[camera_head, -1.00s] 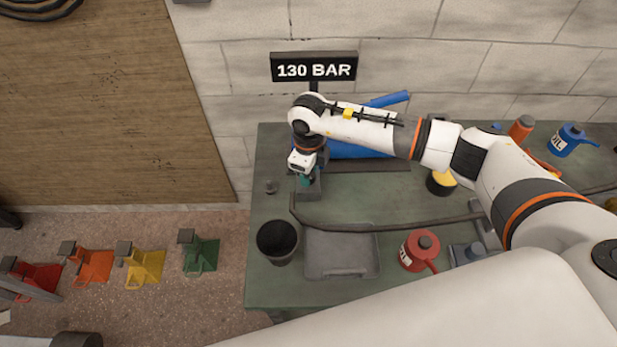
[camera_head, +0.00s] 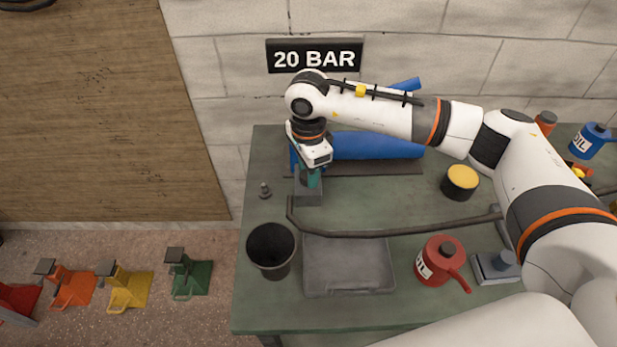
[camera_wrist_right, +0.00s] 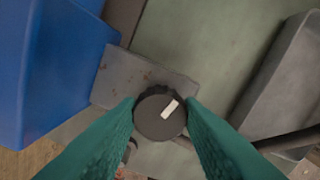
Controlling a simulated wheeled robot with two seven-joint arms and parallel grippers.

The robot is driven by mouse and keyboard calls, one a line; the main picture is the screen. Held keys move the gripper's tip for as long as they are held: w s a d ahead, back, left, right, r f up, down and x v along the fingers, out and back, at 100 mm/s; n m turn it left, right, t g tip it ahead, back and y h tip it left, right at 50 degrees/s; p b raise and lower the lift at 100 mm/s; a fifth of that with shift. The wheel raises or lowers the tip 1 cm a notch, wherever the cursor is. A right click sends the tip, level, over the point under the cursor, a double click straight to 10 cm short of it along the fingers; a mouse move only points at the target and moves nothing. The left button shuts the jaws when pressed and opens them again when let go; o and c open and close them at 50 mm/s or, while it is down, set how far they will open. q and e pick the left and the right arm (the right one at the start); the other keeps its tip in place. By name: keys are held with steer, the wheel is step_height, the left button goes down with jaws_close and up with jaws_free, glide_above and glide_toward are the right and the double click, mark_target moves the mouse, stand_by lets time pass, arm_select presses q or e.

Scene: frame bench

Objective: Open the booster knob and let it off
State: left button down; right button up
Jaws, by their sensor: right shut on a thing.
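The booster knob (camera_wrist_right: 160,116) is a dark round knob with a white pointer mark, seen in the right wrist view. The two teal fingers of my right gripper (camera_wrist_right: 161,120) are shut on its sides. In the head view my right gripper (camera_head: 307,178) points down over a grey block (camera_head: 308,193), and the knob is hidden there. The sign (camera_head: 314,57) behind the bench reads 20 BAR. A blue cylinder (camera_head: 375,145) lies behind my right arm. My left gripper is not in view.
On the green bench stand a black cup (camera_head: 271,248), a grey tray (camera_head: 348,265), a red oil can (camera_head: 441,261) and a yellow-topped pot (camera_head: 460,183). A grey bar (camera_head: 395,232) runs across above the bench. Coloured jacks stand on the floor at left.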

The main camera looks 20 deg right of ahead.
steer(key=shift+n+b, duration=0.45)
steer(key=shift+n, duration=0.05)
steer(key=o, duration=1)
steer(key=shift+c, duration=0.2)
step_height(320, 180, up, 12)
steer(key=b, duration=0.1)
steer(key=shift+r, duration=0.1)
